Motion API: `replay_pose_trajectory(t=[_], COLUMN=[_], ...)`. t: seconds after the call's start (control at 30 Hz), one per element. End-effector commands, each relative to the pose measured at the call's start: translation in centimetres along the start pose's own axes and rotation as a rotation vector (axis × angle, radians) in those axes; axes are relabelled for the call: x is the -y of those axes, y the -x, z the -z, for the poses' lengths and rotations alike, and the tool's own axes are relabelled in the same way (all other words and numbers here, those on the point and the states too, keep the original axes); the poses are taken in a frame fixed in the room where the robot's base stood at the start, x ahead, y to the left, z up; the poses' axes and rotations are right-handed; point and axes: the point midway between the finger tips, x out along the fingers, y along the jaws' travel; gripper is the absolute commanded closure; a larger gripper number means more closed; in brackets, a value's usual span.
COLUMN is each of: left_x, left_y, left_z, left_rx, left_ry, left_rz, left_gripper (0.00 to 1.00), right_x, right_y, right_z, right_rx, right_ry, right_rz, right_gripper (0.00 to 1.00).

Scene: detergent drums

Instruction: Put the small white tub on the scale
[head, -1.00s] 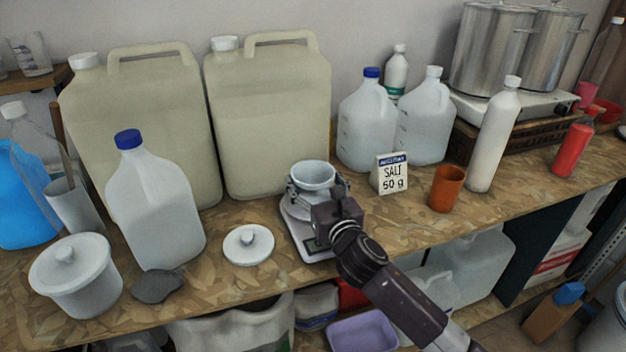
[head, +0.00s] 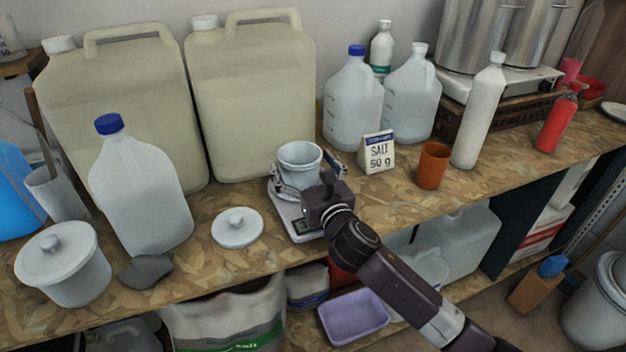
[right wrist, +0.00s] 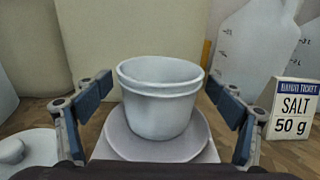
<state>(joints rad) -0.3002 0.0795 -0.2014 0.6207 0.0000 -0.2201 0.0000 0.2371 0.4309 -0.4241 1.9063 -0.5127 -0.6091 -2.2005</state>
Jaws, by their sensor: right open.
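The small white tub (head: 300,168) stands upright and without a lid on the round pan of the scale (head: 284,212). In the right wrist view the tub (right wrist: 160,105) sits near the middle of the pale scale pan (right wrist: 118,140). My right gripper (head: 308,172) is at the scale, its body in front of the tub and covering part of the scale. Its blue-padded fingers (right wrist: 160,88) are spread on both sides of the tub, with a visible gap on each side. My left gripper is not in view.
A loose white lid (head: 237,227) lies left of the scale, with a lidded white tub (head: 62,265) and blue-capped bottle (head: 140,200) farther left. Large canisters (head: 255,100) stand behind. A salt box (head: 377,152) and orange cup (head: 433,165) stand to the right.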

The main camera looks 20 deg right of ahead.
Motion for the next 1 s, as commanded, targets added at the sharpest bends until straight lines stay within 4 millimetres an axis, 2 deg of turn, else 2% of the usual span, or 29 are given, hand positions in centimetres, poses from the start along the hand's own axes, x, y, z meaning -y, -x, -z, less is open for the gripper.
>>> replay_pose_trajectory(t=[0.3,0.5,0.67,1.0], left_x=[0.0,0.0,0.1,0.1], left_y=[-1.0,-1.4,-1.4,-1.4], left_z=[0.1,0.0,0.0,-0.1], left_rx=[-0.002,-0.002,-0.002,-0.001], left_ry=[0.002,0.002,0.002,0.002], left_rz=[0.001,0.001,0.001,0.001], left_gripper=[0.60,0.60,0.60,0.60], right_x=[0.0,0.0,0.0,0.0], right_y=[6.7,9.5,10.3,10.3], right_z=[0.2,0.1,0.0,0.0], right_rx=[-0.001,0.000,0.000,0.001], right_ry=[0.002,0.001,0.001,0.000], right_rz=[-0.002,-0.002,-0.001,-0.001], right_gripper=[0.13,0.13,0.13,0.13])
